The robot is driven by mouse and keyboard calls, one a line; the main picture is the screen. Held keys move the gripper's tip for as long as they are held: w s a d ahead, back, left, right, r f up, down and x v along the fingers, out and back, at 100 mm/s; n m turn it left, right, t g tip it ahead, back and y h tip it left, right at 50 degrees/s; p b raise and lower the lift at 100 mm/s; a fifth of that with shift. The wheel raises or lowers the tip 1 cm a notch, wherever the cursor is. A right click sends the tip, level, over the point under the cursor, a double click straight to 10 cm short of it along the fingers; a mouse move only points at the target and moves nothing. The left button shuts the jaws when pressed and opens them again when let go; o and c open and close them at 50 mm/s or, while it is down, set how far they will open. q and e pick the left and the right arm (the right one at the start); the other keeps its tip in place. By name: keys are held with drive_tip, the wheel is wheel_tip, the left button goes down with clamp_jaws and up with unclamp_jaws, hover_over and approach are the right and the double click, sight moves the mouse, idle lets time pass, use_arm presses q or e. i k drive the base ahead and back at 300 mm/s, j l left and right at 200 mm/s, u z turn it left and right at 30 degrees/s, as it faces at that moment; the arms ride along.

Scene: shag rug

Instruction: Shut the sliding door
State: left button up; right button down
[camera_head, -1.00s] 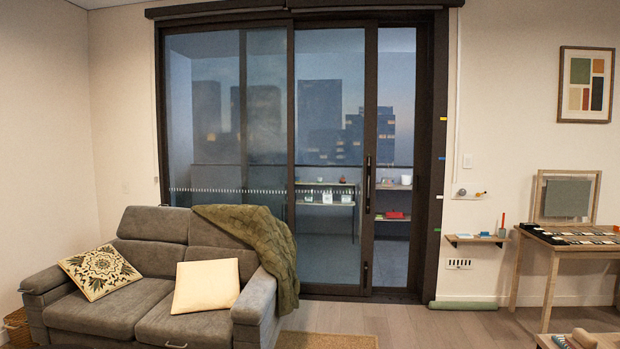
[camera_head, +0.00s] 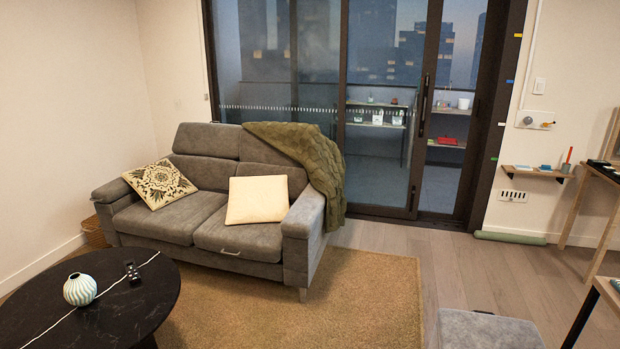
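The sliding door (camera_head: 384,165) is a dark-framed glass panel in the far wall. Its upright handle (camera_head: 424,100) is on the panel's right-hand stile. A strip (camera_head: 440,188) shows between this stile and the dark right jamb (camera_head: 497,110); it looks like an open gap, with the balcony floor and shelves visible through it. Fixed glass (camera_head: 285,100) is to the left. Neither of my grippers is in view.
A grey sofa (camera_head: 160,220) with cushions and a green throw (camera_head: 300,150) stands before the door's left part. A black round table (camera_head: 40,300) is front left, a grey box (camera_head: 485,330) front right. Wooden floor (camera_head: 400,238) is clear before the door.

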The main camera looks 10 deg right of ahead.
sight(435, 9)
drive_tip(key=i+z, duration=0.1)
drive_tip(key=i, duration=0.75)
drive_tip(key=i+j+z, duration=0.15)
drive_tip(key=i, duration=0.7)
